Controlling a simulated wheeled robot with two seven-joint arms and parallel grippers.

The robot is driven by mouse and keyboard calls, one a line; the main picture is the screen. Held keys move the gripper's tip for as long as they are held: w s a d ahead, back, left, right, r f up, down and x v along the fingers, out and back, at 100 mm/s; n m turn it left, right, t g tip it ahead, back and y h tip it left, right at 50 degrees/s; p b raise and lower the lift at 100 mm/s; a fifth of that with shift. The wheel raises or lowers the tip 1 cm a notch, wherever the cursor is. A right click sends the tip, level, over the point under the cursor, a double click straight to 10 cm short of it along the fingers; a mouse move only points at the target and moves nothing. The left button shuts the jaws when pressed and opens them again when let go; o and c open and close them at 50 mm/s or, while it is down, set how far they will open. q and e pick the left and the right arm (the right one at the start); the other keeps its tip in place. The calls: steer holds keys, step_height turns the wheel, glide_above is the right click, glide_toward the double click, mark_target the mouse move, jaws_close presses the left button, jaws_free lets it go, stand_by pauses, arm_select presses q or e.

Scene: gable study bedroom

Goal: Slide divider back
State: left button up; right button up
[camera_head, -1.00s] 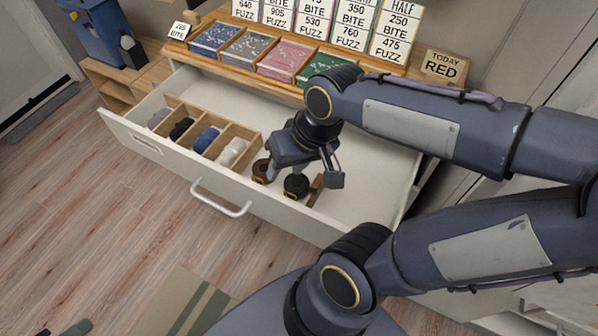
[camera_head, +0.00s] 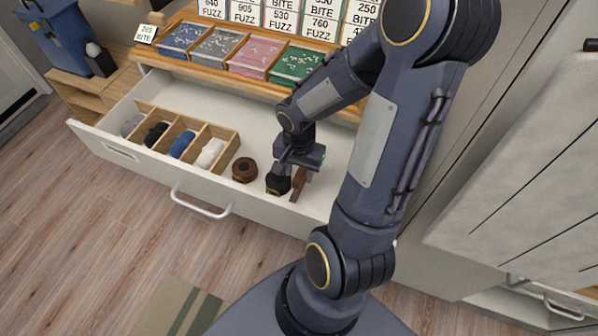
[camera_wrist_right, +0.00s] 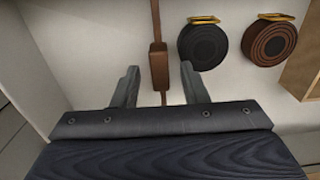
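The divider (camera_head: 298,186) is a thin brown strip with a thicker block, standing in the open white drawer (camera_head: 110,139) near its right part. In the right wrist view, the divider (camera_wrist_right: 157,62) runs between the two fingers, with a gap visible on each side. My right gripper (camera_head: 296,166) is open and points down over the divider; its fingers also show in the wrist view (camera_wrist_right: 160,68). A black coil (camera_head: 277,184) and a brown coil (camera_head: 244,170) lie on the divider's left in the head view. My left gripper is out of view.
A wooden compartment box (camera_head: 229,153) with several rolled items fills the drawer's left side. The desk edge with card trays (camera_head: 254,58) overhangs the drawer's back. The drawer handle (camera_head: 203,207) is at the front. Behind the divider, the drawer floor looks clear where visible.

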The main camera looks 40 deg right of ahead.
steer(key=shift+f, duration=0.3)
jaws_close()
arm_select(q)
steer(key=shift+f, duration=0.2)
arm_select(e)
steer(key=shift+s, duration=0.1)
